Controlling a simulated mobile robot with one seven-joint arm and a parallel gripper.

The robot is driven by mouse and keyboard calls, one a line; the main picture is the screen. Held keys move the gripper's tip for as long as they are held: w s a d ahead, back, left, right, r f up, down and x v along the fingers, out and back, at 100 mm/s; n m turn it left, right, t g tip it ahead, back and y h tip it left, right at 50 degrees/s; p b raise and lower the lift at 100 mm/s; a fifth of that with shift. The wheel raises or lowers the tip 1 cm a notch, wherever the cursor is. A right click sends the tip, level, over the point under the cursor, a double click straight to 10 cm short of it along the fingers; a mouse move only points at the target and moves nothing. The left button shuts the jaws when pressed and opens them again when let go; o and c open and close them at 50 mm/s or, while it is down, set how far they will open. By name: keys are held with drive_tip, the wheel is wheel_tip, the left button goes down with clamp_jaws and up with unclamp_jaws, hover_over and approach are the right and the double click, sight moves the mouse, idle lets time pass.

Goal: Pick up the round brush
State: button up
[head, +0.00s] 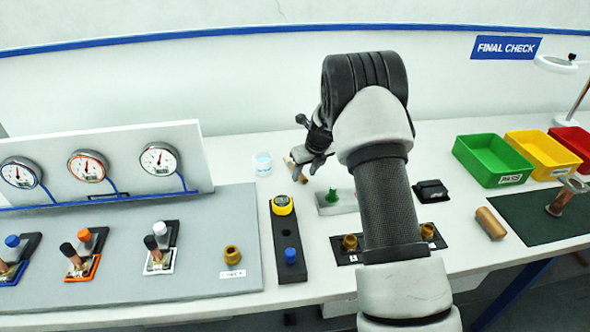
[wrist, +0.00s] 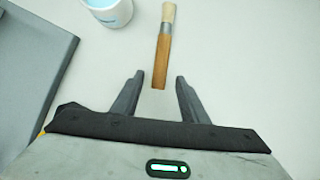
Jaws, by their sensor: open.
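The round brush (wrist: 164,48) lies on the pale table in the wrist view, with a wooden handle toward me and pale bristles at the far end. My gripper (wrist: 159,76) is open, and the near end of the handle appears between its fingertips. I cannot tell how far above the brush the fingers are. In the head view my gripper (head: 308,148) is over the table behind the black strip, and my arm hides part of the area. Tan parts beside the fingers there may be the brush, but this is unclear.
A white cup with blue contents (wrist: 108,10) stands left of the brush; it also shows in the head view (head: 263,163). A grey board (head: 215,280) with gauges is at left. A green-knobbed block (head: 333,200) stands right of the gripper. Coloured bins (head: 490,165) are at right.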

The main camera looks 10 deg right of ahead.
drive_tip(key=shift+w+a+f, duration=0.15)
drive_tip(key=shift+w+f, duration=0.1)
drive_tip(key=shift+f, duration=0.3)
clamp_jaws()
wheel_tip(320, 180, up, 10)
idle(0.3)
